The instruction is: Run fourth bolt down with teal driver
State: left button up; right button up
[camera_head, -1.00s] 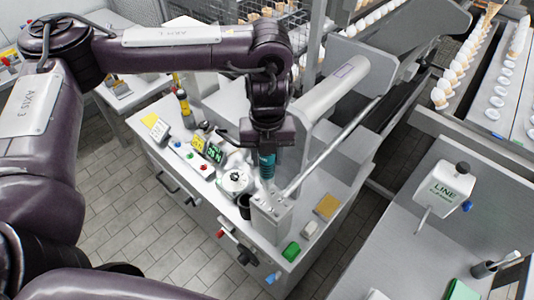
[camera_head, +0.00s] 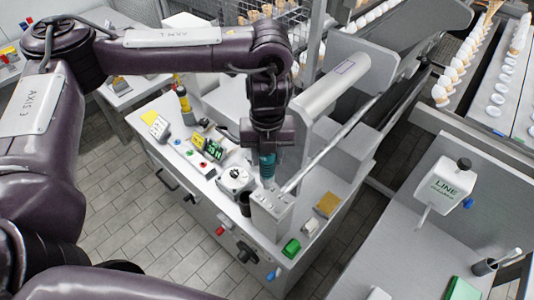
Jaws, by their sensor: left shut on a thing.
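The teal driver (camera_head: 267,165) hangs upright below my left gripper (camera_head: 266,150), which is shut on it. The driver's lower end is over or just behind the grey metal block (camera_head: 271,215) near the front of the machine table. Small bolt heads appear on the block's top, too small to count or to tell how deep they sit. I cannot tell whether the driver tip touches a bolt. My right gripper is not in view; a dark arm link of mine crosses the bottom left.
A round white fixture (camera_head: 236,180) and a dark cup (camera_head: 245,203) stand left of the block. A green box (camera_head: 291,249), a white item (camera_head: 311,227) and a yellow sponge (camera_head: 327,204) lie to its right. A grey roller (camera_head: 335,88) and thin rod (camera_head: 330,147) run close behind.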

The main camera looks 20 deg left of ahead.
pick_arm(q)
jog(key=shift+s+f, duration=0.25)
dwell(0.9)
jog(key=shift+w+r+p, duration=0.2)
jog(key=shift+r+p, duration=0.1)
jog(key=shift+p, duration=0.4)
jog(key=shift+w+r, duration=0.1)
jog(key=shift+r, duration=0.05)
dwell(0.3)
jog(key=shift+r+p, duration=2.2)
jog(key=shift+p, duration=0.25)
jog(key=shift+r, duration=0.85)
